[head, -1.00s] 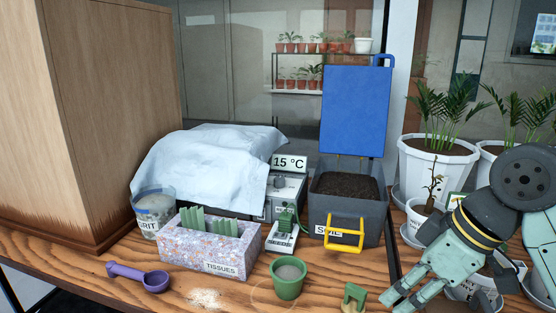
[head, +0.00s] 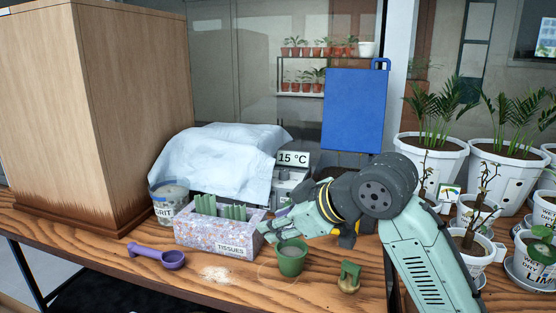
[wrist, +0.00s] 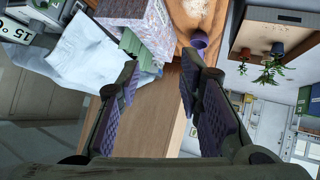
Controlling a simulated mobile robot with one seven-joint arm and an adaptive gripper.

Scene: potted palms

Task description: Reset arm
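My gripper (head: 268,232) is above the bench, behind the green pot (head: 292,258) and at the right end of the tissues box (head: 228,238) in the head view. In the wrist view my gripper (wrist: 160,95) has its two dark ribbed fingers spread wide apart with nothing between them. It is open and empty. Behind the space between the fingers show the bench and the wooden cabinet (wrist: 150,130). My arm covers most of the soil bin (head: 345,160) and the space in front of it in the head view.
A purple scoop (head: 170,258) and spilled grit (head: 215,273) lie at the front left. A grit tub (head: 168,203) and a white cloth (head: 215,160) are behind the tissues box. A small green clip-like thing (head: 349,277) stands at the front. Potted palms (head: 432,155) crowd the right.

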